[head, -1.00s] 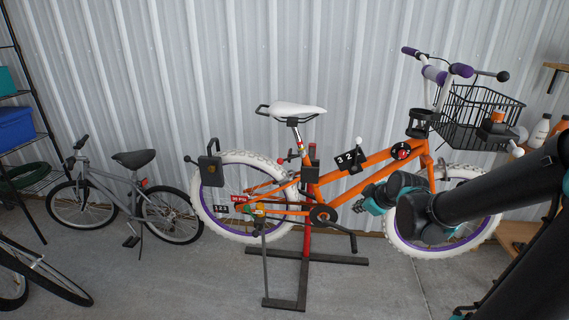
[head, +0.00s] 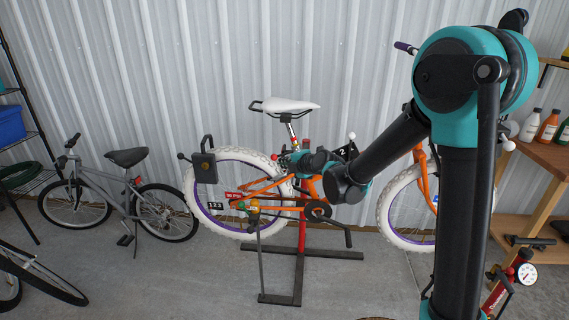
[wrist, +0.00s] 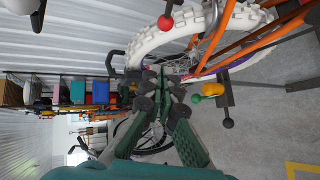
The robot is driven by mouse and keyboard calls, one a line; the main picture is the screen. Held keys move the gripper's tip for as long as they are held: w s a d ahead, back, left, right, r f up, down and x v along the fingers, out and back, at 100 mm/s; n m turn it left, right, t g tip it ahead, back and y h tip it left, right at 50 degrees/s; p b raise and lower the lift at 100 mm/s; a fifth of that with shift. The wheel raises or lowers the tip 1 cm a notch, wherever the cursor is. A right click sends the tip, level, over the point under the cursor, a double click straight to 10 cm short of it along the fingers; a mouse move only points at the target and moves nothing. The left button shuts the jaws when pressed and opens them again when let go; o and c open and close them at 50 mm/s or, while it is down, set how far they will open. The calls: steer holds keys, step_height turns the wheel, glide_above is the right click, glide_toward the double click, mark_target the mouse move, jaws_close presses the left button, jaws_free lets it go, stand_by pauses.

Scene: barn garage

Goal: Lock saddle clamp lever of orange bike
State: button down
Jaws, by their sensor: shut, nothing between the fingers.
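The orange bike (head: 262,188) hangs on a stand, with its white saddle (head: 290,105) at the top. A dark lever with a red ball knob (wrist: 165,21) shows near the white rear tyre (wrist: 165,42) in the wrist view. I take it for the saddle clamp lever, and its red knob (head: 274,157) looks small in the head view. My gripper (wrist: 160,74) is shut and empty, pointing past the rear wheel. It appears apart from the red knob. In the head view my gripper (head: 286,160) is near the seat-post area; my arm hides the frame's middle and the handlebar.
The stand's dark base (head: 300,253) spreads over the floor. A grey bike (head: 120,190) stands left. A wooden bench (head: 545,160) with bottles and a pump (head: 522,272) are at right.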

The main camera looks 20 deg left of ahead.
mark_target(273, 158)
steer(key=shift+w+a+f, duration=0.6)
steer(key=shift+w+a, duration=0.25)
steer(key=shift+w, duration=0.5)
steer(key=shift+w+a+f, duration=0.65)
steer(key=shift+w+a, duration=0.2)
steer(key=shift+w, duration=0.45)
steer(key=shift+w+a+f, duration=0.6)
steer(key=shift+w+a, duration=0.25)
steer(key=shift+w, duration=0.5)
steer(key=shift+w+a+f, duration=0.1)
steer(key=shift+w, duration=0.3)
steer(key=shift+w+a, duration=0.25)
steer(key=shift+w, duration=0.3)
steer(key=shift+s, duration=0.1)
